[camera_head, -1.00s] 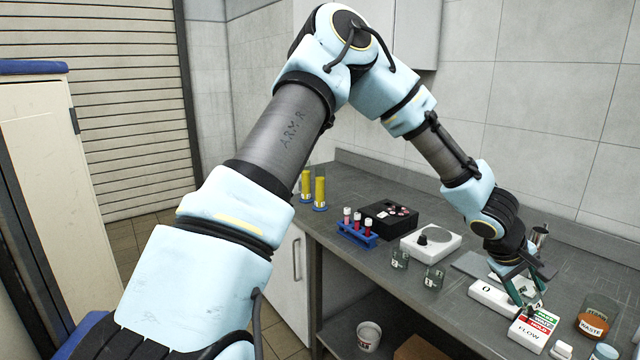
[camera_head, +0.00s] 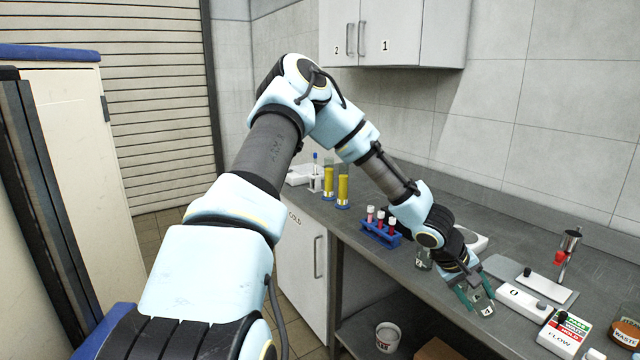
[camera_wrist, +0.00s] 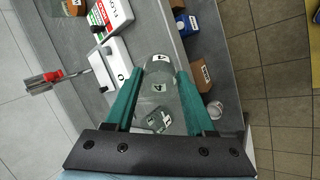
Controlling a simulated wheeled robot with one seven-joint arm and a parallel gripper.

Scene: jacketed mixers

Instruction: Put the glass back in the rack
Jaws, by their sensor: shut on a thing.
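My gripper (camera_head: 474,292) has green fingers, shut on a clear glass (camera_head: 487,308) with a white label reading 4. In the wrist view the held glass (camera_wrist: 158,78) is between the fingertips. It is near the bench's front edge; its height above the top is hard to judge. A second labelled glass (camera_head: 424,260) stands on the bench to the left, partly behind my wrist. A glass (camera_wrist: 156,121) also shows between the finger bases in the wrist view. The only rack I make out is a blue rack (camera_head: 380,236) holding several capped tubes.
Right of my gripper are a white box marked 0 (camera_head: 524,303), a FLOW box (camera_head: 563,336), a stand with a red clamp (camera_head: 565,258) and a WASTE beaker (camera_head: 627,333). Two yellow cylinders (camera_head: 342,187) stand at the back left. A white tub (camera_head: 387,337) is on the lower shelf.

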